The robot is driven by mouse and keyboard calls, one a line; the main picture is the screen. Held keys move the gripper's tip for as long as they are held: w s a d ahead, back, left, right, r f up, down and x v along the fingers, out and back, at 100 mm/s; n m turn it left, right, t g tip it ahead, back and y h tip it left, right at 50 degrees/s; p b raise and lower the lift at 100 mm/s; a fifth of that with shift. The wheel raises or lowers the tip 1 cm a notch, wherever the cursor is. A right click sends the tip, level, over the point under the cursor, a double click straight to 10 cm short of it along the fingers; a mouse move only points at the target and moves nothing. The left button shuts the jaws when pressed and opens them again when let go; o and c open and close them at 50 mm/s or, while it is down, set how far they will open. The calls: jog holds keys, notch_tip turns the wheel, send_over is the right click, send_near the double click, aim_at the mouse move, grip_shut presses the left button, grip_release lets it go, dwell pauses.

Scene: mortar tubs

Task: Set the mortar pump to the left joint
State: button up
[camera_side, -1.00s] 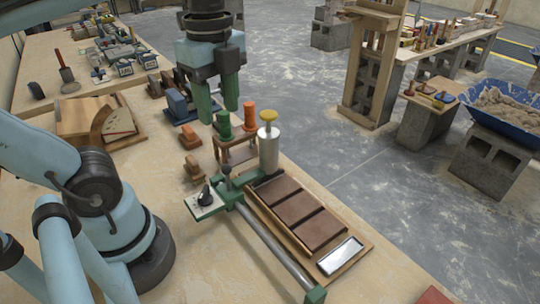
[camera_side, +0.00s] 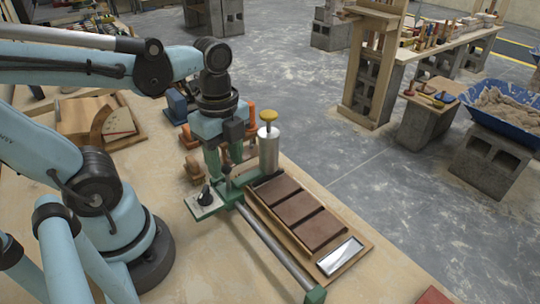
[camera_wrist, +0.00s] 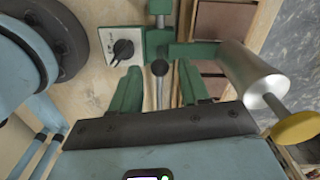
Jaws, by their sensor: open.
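The mortar pump is a green-ended carriage with a steel cylinder (camera_side: 268,152) under a yellow cap (camera_side: 268,116), on a long grey rail (camera_side: 275,248). Its pale dial plate (camera_side: 196,208) has a black knob (camera_wrist: 123,48). A lever with a dark ball (camera_wrist: 160,68) stands on the carriage. My gripper (camera_side: 226,165) points down just over the lever. Its green fingers (camera_wrist: 160,88) are open, one on each side of the ball in the wrist view, with no clear contact. Brown tiles (camera_side: 298,207) lie in a wooden frame (camera_side: 353,262) with dark joints between them.
A shiny metal plate (camera_side: 340,256) lies at the frame's near end. Orange-brown blocks (camera_side: 193,168) and a blue block (camera_side: 175,106) stand behind my gripper. A tilted wooden box (camera_side: 90,118) is left.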

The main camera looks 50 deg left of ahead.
jog(key=shift+f, duration=2.1)
grip_shut()
